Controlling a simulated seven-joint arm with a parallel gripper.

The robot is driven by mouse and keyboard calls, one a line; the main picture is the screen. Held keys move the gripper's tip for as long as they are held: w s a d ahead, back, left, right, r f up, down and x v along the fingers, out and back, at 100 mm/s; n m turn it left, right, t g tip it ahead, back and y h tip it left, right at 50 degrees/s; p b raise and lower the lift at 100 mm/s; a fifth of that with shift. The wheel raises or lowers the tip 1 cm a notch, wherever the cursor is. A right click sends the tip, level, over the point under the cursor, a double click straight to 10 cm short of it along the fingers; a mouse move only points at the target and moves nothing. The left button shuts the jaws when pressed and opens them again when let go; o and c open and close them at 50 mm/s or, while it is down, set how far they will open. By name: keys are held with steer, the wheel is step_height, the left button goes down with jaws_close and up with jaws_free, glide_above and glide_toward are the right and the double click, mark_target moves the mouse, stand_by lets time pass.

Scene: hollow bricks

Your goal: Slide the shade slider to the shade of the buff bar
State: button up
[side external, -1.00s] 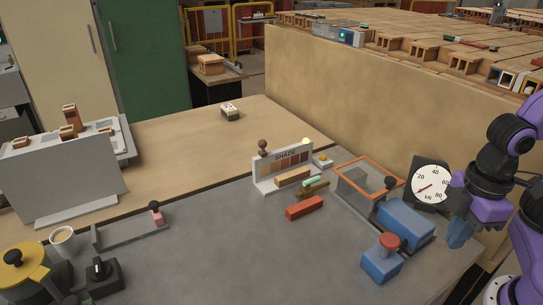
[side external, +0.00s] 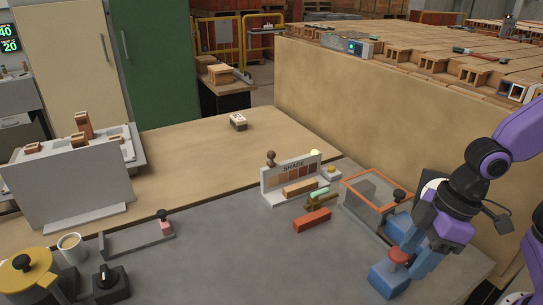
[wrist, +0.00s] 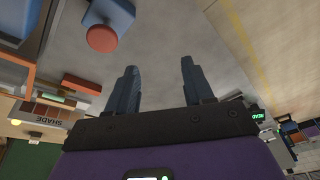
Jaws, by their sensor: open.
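The white shade board (side external: 268,195), marked SHADE, has a row of brown-to-tan patches and stands past the middle of the grey bench. A buff bar (side external: 300,188) lies along its front. A grey rail (side external: 135,240) with a pinkish block and dark knob (side external: 165,222) at its right end lies at the left; it looks like a slider, but I cannot read any label on it. My gripper (side external: 412,245) is open and empty at the right, above the blue boxes and far from the rail. The wrist view shows its spread fingers (wrist: 158,68) and the board (wrist: 42,111) at lower left.
A blue box with a red button (side external: 398,257) is close to my gripper. A red bar (side external: 312,220), a green-topped piece (side external: 319,193) and an orange-rimmed clear box (side external: 350,180) lie beyond. A cup (side external: 70,245) and black knob box (side external: 108,280) stand near the rail. The middle bench is clear.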

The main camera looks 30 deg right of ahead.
steer(key=w+a+f+m+t+y, duration=0.25)
steer(key=w+a, duration=0.35)
steer(key=w, duration=0.3)
steer(key=m+t+h, duration=0.2)
steer(key=m+t, duration=0.6)
steer(key=t, duration=0.6)
glide_toward(274, 157)
steer(key=w, duration=0.3)
steer(key=w+a, duration=0.1)
steer(key=w, duration=0.3)
steer(key=w+a, duration=0.1)
steer(key=w, duration=0.3)
steer(key=shift+r, duration=0.1)
steer(key=shift+c, duration=0.4)
